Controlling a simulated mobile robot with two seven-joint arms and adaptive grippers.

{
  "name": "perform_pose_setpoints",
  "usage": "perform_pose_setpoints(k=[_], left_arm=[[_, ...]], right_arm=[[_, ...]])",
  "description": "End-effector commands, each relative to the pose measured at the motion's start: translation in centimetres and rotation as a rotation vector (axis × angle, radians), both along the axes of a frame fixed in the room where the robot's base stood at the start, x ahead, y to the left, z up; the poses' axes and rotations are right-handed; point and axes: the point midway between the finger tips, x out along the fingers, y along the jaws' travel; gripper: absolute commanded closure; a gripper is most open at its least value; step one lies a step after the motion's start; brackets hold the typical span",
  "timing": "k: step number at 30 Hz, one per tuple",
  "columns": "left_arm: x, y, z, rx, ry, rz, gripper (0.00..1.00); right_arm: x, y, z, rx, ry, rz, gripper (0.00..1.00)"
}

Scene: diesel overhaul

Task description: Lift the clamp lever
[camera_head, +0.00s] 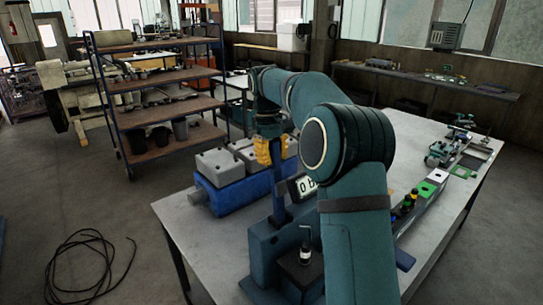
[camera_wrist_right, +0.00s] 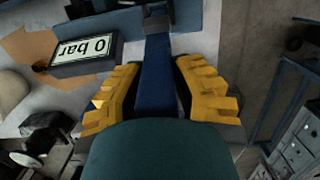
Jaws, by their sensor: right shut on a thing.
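The clamp lever (camera_head: 281,197) is a blue bar standing nearly upright from the dark teal test fixture (camera_head: 264,248) at the table's near side. My right gripper (camera_head: 269,151), with yellow fingers, is at the lever's upper end and shut on it. In the right wrist view the lever (camera_wrist_right: 157,76) runs between the two yellow fingers of the right gripper (camera_wrist_right: 157,92). The lever's top is hidden by the gripper. My right arm covers part of the fixture in the head view. My left gripper is not in view.
A display reading "0 bar" (camera_head: 304,186) stands just right of the lever. A blue block with grey cylinder-head parts (camera_head: 221,167) lies behind left. Small parts and a green-framed plate (camera_head: 425,189) line the right table edge. A shelf rack (camera_head: 160,103) stands beyond the table.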

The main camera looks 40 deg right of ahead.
Motion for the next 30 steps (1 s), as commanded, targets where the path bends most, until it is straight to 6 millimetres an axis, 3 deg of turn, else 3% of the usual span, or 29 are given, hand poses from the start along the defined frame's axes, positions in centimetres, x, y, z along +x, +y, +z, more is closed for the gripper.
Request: perform_pose_setpoints(k=[11, 12, 14, 25, 30], left_arm=[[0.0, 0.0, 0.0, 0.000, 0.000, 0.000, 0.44], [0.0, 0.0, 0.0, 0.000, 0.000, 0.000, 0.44], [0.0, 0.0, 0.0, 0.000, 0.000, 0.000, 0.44], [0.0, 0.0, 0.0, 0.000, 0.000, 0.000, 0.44], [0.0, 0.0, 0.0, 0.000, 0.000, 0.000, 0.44]], right_arm=[[-0.1, 0.1, -0.3, 0.003, 0.014, 0.001, 1.00], [-0.1, 0.1, -0.3, 0.003, 0.014, 0.001, 0.66], [-0.1, 0.1, -0.3, 0.003, 0.014, 0.001, 0.45], [0.0, 0.0, 0.1, 0.000, 0.006, 0.000, 0.44], [0.4, 0.0, 1.8, -0.001, 0.004, 0.000, 0.44]])
